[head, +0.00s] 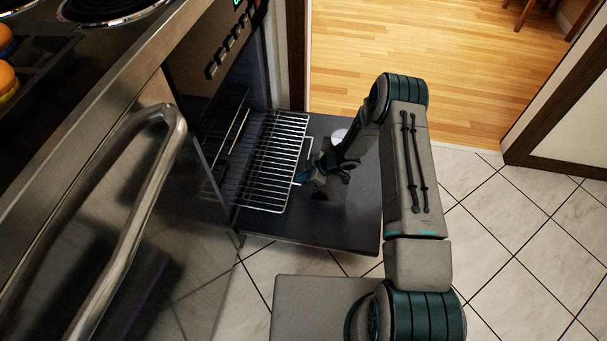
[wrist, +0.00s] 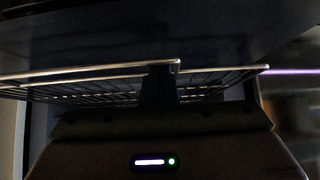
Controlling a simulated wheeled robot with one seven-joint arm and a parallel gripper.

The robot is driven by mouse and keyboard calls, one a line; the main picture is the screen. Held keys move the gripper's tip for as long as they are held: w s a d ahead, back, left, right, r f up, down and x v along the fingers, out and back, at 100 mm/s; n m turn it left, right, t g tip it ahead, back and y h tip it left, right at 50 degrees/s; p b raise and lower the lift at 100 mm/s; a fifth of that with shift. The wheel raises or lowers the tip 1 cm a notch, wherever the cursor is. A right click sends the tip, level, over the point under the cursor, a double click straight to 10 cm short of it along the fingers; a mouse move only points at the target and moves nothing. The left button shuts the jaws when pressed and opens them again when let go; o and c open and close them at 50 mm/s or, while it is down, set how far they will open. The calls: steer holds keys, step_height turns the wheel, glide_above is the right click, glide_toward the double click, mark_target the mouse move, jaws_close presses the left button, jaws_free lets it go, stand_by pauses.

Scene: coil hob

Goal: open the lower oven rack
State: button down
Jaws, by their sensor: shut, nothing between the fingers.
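A wire oven rack (head: 268,165) sticks partly out of the oven above the lowered oven door (head: 345,225). My gripper (head: 304,176) is at the rack's front edge in the head view, shut with nothing held. In the wrist view the dark fingers of my gripper (wrist: 160,78) stand upright against the rack (wrist: 90,72), whose front wire runs to both sides of them. Whether the fingers touch the wire or only overlap it is unclear. Some thin bars show inside the dark oven cavity (head: 228,130), but what they belong to is hard to tell.
A steel oven handle (head: 140,215) on a closed front stands at the left. The coil hob (head: 105,10) is above. A cabinet panel (head: 565,120) stands at the right.

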steer(key=shift+d+r, duration=0.1)
steer(key=shift+d, duration=0.05)
steer(key=p+v, duration=0.6)
steer(key=v, duration=0.3)
steer(key=shift+d+r, duration=0.2)
steer(key=shift+r, duration=0.1)
